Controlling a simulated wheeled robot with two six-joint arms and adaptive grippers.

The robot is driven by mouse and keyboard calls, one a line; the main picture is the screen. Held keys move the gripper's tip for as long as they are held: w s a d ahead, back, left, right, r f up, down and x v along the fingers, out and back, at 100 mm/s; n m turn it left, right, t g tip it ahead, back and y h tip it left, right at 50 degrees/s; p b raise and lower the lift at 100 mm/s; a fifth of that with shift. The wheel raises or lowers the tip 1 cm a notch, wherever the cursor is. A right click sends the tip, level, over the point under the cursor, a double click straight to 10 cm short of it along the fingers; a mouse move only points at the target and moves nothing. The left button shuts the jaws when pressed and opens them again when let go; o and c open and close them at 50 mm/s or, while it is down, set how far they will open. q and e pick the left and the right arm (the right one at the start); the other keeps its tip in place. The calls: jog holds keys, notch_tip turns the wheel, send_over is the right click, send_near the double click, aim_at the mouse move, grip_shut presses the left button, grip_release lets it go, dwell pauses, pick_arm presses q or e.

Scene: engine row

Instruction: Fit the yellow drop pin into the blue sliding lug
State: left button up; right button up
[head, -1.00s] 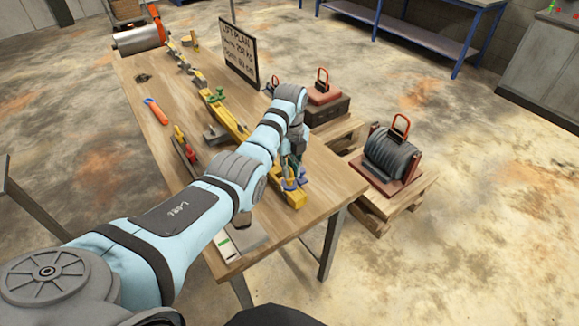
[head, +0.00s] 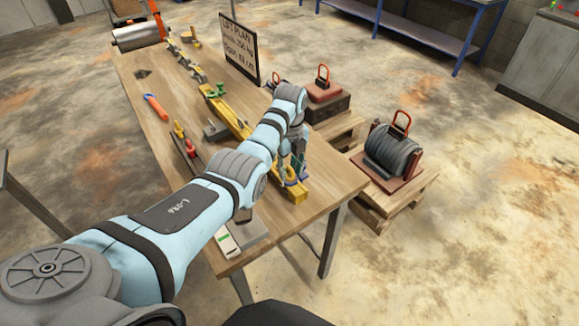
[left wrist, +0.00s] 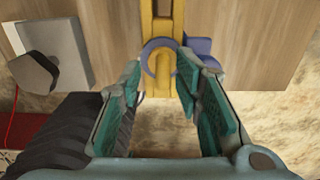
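The blue sliding lug (head: 290,183) sits on the near end of the long yellow beam (head: 238,125). In the left wrist view its curved blue part (left wrist: 147,63) lies across the yellow beam (left wrist: 163,20), with a blue block (left wrist: 200,47) at the right. My left gripper (left wrist: 160,88) is open, its green-padded fingers on either side of the beam end, with nothing seen held between them. It also shows above the lug in the head view (head: 294,168). A small yellow upright piece (head: 179,129), possibly the drop pin, stands in a dark holder on the table. My right gripper is out of view.
On the wooden table (head: 150,135) lie an orange-handled tool (head: 155,108), a grey block (head: 215,131) and a grey plate (head: 250,232). A lift plan sign (head: 239,50) stands at the right edge. A cable drum (head: 393,150) sits on a pallet beyond it.

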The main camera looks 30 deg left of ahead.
pick_arm(q)
jog(key=shift+w+r, duration=0.1)
jog(key=shift+r, duration=0.05)
notch_tip(320, 180, up, 7)
jog(key=shift+r, duration=0.2)
jog(key=shift+f, duration=0.1)
dwell(0.5)
